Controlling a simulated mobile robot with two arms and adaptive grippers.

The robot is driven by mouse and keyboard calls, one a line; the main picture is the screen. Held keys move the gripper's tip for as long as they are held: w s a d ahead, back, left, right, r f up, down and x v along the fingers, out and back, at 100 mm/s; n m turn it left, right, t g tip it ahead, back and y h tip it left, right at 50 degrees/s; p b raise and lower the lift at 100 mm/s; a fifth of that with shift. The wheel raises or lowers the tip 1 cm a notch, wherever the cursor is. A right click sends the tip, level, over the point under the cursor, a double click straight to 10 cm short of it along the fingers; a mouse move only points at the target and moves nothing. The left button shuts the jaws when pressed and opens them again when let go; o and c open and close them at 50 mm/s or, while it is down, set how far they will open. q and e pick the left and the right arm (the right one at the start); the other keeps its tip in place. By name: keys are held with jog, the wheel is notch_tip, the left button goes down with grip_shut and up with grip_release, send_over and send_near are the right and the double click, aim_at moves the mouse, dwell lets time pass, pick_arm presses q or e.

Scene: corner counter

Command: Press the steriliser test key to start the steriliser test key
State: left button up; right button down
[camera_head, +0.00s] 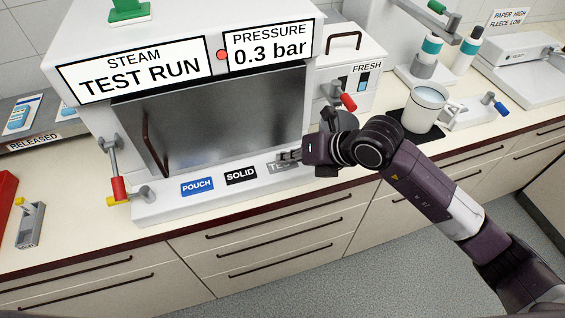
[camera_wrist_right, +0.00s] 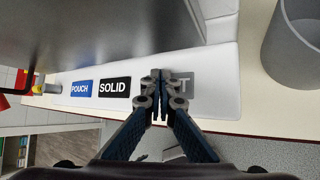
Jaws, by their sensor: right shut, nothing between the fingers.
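The steriliser is a white box with a closed metal door (camera_head: 210,120); its displays read STEAM TEST RUN (camera_head: 140,70) and PRESSURE 0.3 bar (camera_head: 270,47). On the ledge below are a blue POUCH key (camera_head: 197,186), a black SOLID key (camera_head: 241,176) and a grey TEST key (camera_head: 280,168). The TEST key (camera_wrist_right: 184,88) also shows in the right wrist view, partly hidden by the fingers. My right gripper (camera_head: 285,156) is shut and empty, its tips over the TEST key's left part in the wrist view. Whether they touch it I cannot tell. My left gripper is not in view.
A red-handled valve (camera_head: 347,101) and a white mug (camera_head: 425,108) of liquid stand right of the steriliser. Another red-handled lever (camera_head: 119,188) is at its left front. Drawers (camera_head: 280,245) line the counter front.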

aim_at(285, 166)
jog(key=shift+r+p, duration=0.55)
jog(key=shift+r, duration=0.3)
jog(key=shift+r+p, duration=1.65)
jog(key=shift+r, duration=0.85)
